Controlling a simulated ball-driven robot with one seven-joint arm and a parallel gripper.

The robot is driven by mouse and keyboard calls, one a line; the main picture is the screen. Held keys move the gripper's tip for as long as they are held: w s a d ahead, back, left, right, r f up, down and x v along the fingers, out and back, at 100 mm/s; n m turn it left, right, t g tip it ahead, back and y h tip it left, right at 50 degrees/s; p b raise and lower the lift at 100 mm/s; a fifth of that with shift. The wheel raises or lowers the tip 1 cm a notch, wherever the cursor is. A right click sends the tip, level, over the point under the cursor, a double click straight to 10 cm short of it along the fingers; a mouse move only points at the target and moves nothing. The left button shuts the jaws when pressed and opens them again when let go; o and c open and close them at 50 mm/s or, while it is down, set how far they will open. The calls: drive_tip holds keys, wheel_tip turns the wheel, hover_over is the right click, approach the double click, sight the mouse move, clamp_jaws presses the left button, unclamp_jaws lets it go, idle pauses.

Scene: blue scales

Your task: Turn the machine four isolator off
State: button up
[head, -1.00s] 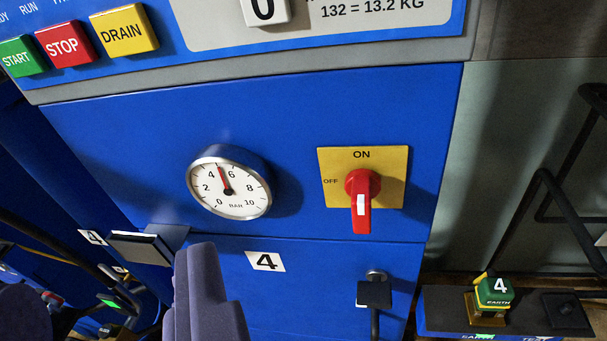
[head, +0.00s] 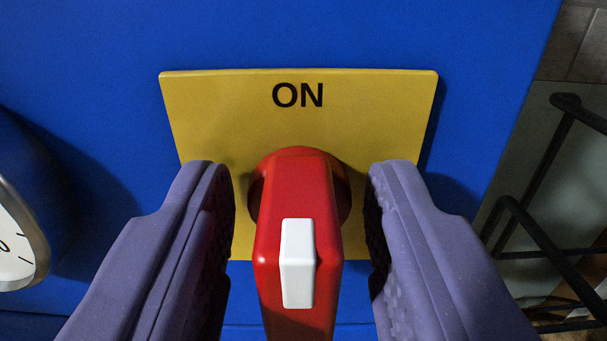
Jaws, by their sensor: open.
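The isolator's red handle (head: 298,200) with a white mark (head: 298,262) points straight down in the picture, toward me. It sits on a yellow plate (head: 205,110) with ON printed at the top; the OFF label at the left is hidden behind my left finger. My gripper (head: 300,190) is open, with one purple finger on each side of the handle. A gap shows between the handle and each finger, so neither touches it.
The pressure gauge (head: 18,245) stands out from the blue panel (head: 300,35) at the left edge, close to my left finger. Black bent bars (head: 540,245) and a grey wall are at the right. The panel above the plate is clear.

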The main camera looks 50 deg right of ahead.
clamp_jaws()
drive_tip(key=shift+n+p, duration=0.3)
drive_tip(key=shift+p, duration=0.05)
drive_tip(key=n+p, duration=0.2)
drive_tip(key=n, duration=0.1)
drive_tip(key=shift+a+r+n+p, duration=0.1)
drive_tip(key=shift+n+p, duration=0.2)
drive_tip(key=shift+p, duration=0.1)
drive_tip(key=n+p, duration=0.3)
drive_tip(key=n, duration=0.1)
drive_tip(key=shift+w+a+n, duration=0.1)
drive_tip(key=shift+w+n, duration=0.05)
drive_tip(key=shift+n, duration=0.15)
drive_tip(key=n+p, duration=0.1)
drive_tip(key=n, duration=0.2)
drive_tip(key=n+p, duration=0.1)
drive_tip(key=n, duration=0.1)
drive_tip(key=shift+w+a+f+p, duration=0.1)
drive_tip(key=shift+f+p, duration=0.2)
drive_tip(key=shift+f+n+p, duration=0.2)
drive_tip(key=shift+n+p, duration=0.25)
drive_tip(key=shift+n, duration=1.55)
